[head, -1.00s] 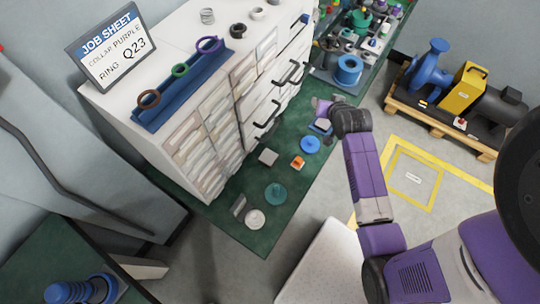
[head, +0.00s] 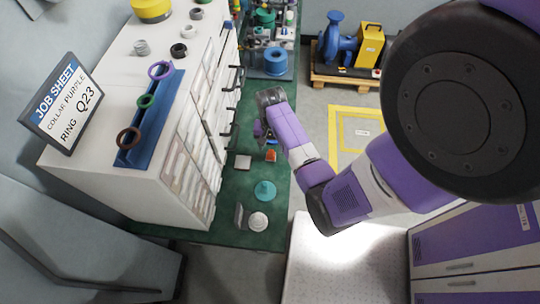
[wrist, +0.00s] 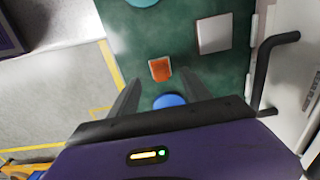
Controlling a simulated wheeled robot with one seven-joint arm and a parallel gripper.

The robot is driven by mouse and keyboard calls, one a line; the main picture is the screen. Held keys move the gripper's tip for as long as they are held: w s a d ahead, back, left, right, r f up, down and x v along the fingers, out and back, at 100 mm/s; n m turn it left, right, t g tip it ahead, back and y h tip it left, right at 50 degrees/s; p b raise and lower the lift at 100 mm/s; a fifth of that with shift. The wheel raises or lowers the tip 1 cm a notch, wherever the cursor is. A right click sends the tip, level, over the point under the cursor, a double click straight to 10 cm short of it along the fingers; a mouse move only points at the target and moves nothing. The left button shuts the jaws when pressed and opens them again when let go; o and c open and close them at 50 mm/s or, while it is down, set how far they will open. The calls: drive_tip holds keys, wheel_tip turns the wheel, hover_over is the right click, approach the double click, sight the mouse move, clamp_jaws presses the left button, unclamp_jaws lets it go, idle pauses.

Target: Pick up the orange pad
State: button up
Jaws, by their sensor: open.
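The orange pad (head: 271,155) is a small block lying on the green bench top (head: 233,211), just in front of my gripper (head: 261,131) in the head view. In the wrist view the orange pad (wrist: 160,69) lies flat, ahead of and between the two dark fingers of my gripper (wrist: 160,84). The fingers are spread, with nothing between them that I can see held. How high the fingers are above the pad I cannot tell.
A grey square plate (wrist: 214,34) and a blue disc (wrist: 169,101) lie near the pad. A teal disc (head: 265,190) and a white round piece (head: 258,221) are nearer the bench's front. The white drawer cabinet (head: 180,195), with black handles sticking out, stands close on the left.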

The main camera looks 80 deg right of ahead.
sight(271, 151)
drive_tip(key=shift+d+f, duration=0.1)
drive_tip(key=shift+f, duration=2.4)
clamp_jaws()
